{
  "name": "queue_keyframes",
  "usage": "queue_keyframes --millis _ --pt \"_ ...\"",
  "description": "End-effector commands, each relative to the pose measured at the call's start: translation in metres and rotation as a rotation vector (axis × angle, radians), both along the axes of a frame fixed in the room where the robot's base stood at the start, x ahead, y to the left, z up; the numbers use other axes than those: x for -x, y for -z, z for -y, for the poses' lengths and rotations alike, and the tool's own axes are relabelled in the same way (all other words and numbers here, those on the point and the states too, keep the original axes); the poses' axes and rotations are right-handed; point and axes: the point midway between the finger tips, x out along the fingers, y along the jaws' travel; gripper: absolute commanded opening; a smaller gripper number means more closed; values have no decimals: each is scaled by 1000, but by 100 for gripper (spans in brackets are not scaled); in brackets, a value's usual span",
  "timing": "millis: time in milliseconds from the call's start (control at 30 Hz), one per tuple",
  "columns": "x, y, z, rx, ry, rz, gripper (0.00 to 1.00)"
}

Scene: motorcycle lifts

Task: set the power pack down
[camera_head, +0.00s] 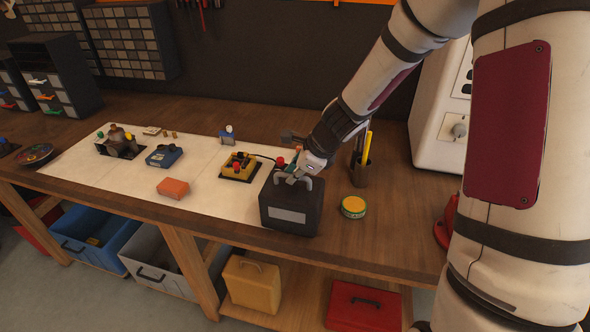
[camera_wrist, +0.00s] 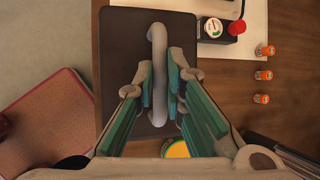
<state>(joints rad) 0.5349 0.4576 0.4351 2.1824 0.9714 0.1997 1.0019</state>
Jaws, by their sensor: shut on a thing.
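The power pack (camera_head: 290,215) is a dark box with a pale label on its front and a grey handle on top. It is upright at the front edge of the workbench (camera_head: 395,225), and I cannot tell whether its base touches the top. My gripper (camera_head: 297,178) is above it, shut on the handle. In the wrist view, the teal fingers of my gripper (camera_wrist: 162,92) close around the handle, over the dark lid of the power pack (camera_wrist: 120,60). The underside of the power pack is hidden.
A white sheet (camera_head: 110,170) holds a yellow control box (camera_head: 240,166), an orange block (camera_head: 173,188) and a blue box (camera_head: 164,156). A round yellow tin (camera_head: 353,207) and a pen cup (camera_head: 360,173) stand right of the power pack. Bins and cases sit below the bench.

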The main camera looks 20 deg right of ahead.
Motion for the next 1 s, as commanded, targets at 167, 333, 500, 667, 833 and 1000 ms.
queue_keyframes --millis 167,333,500,667,833,1000 --pt "-1 -2 0 1 1 4 0" --pt "-1 1 0 0 1 3 0" --pt "0 2 0 0 0 0 31" --pt "0 2 0 0 0 0 31" --pt "1 -3 1 2 0 1 31" --pt "9 -20 6 4 0 4 31"
